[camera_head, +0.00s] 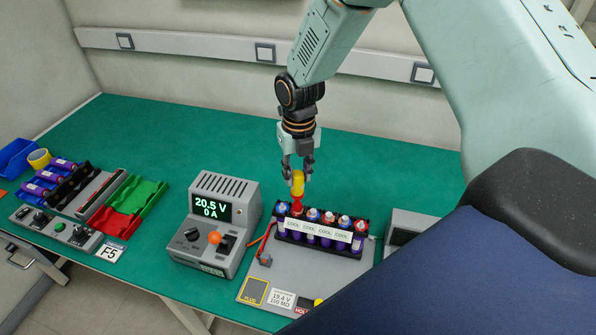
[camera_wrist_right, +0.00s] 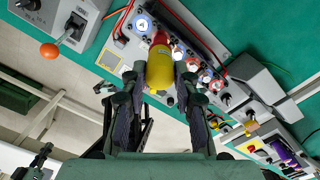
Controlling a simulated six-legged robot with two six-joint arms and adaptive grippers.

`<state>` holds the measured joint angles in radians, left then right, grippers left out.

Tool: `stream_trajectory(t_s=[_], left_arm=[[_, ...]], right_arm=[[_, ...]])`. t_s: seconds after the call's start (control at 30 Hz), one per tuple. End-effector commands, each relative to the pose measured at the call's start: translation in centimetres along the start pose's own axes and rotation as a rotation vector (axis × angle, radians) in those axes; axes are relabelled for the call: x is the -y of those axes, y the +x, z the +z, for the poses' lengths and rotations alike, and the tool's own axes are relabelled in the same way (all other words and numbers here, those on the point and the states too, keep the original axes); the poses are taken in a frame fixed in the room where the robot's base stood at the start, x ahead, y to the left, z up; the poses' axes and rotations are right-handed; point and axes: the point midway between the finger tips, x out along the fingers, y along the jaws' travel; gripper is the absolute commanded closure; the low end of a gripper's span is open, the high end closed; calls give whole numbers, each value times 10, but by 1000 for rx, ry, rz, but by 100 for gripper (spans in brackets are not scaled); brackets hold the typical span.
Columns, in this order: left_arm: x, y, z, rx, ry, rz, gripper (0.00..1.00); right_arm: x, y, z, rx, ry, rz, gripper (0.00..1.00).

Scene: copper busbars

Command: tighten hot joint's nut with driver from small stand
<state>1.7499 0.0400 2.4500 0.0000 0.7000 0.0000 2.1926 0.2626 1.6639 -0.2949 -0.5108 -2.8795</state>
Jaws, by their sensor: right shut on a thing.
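My right gripper (camera_head: 298,170) is shut on a yellow driver (camera_head: 298,185) with a red lower part. In the right wrist view the driver (camera_wrist_right: 160,68) stands between the two fingers. It points down at the left end of a battery module (camera_head: 318,243) with several capped purple cells and a row of "COOL" labels. I cannot tell whether its tip touches a nut. The nut itself is hidden. A red label (camera_head: 301,310) starting with "HO" is partly cut off at the module's front. I cannot make out the small stand.
A grey power unit (camera_head: 212,222) reading 20.5 V, 0 A stands left of the module, with an orange-knobbed lever. Red wires run beside the module. At the far left lie purple cells (camera_head: 48,178), a green tray (camera_head: 140,194) and a blue bin (camera_head: 17,158). The green bench behind is clear.

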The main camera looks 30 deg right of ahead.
Motion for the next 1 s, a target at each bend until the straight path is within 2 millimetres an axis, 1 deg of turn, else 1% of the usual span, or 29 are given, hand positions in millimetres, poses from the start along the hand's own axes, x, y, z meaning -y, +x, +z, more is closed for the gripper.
stream_trajectory(t_s=[0.2, 0.47, 0.57, 0.9, 1.0], left_arm=[[0, 0, 0, 0, 0, 0, 100], [0, -1, 0, 0, 0, 0, 100], [0, -7, 0, 0, 0, 0, 100], [0, -26, 0, 0, 0, 0, 100], [0, -28, 0, 0, 0, 0, 100]], right_arm=[[0, 3, -1, 0, 0, 0, 100], [0, 3, -1, 0, 10, 0, 100], [0, 1, -1, 1, 86, -2, 100], [0, 0, -1, 5, 465, -10, 100], [0, 1, -1, 6, 531, -10, 100]])
